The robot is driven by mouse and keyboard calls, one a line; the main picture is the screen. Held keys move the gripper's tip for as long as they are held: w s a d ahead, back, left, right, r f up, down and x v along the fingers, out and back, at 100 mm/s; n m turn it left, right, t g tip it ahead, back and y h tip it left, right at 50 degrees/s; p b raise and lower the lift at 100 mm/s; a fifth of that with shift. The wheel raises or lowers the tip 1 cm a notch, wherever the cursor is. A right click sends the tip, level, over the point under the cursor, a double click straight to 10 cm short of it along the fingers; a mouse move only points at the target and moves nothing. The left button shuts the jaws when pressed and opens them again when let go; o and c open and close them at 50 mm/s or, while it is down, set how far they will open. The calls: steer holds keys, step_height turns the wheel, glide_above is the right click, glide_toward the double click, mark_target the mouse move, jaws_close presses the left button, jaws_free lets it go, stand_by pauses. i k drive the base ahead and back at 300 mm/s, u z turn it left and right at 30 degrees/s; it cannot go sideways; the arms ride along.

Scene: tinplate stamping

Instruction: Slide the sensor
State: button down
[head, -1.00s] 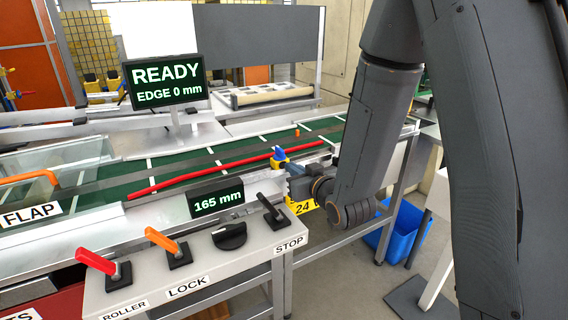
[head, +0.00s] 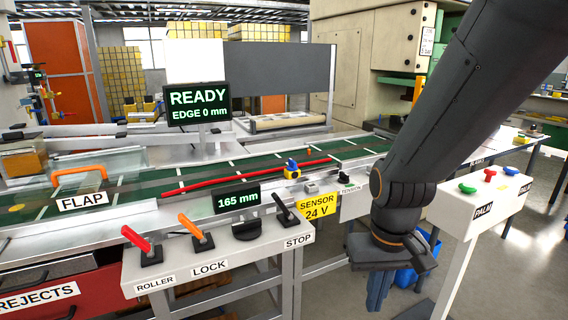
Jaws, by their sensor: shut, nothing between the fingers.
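The sensor is a small yellow block (head: 291,173) with a blue knob on top (head: 291,163). It sits on the near rail of the green conveyor, beside the red bar (head: 245,178). My gripper (head: 378,298) hangs to the right of the sensor and lower in the picture, pointing down beyond the STOP end of the control panel. It is shut and empty, well apart from the sensor. A small screen (head: 236,198) on the panel reads 165 mm. The large screen (head: 197,106) reads READY, EDGE 0 mm.
The panel has a red ROLLER lever (head: 139,241), an orange LOCK lever (head: 194,231), and a black STOP lever (head: 285,209). A yellow SENSOR 24 V label (head: 317,206) hangs below the rail. A white button stand (head: 480,205) is at right, with a blue bin (head: 407,277) behind my gripper.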

mark_target(289, 175)
steer(key=u, duration=1.55)
steer(key=i, duration=0.5)
steer(key=z, duration=2)
steer(key=i, duration=1)
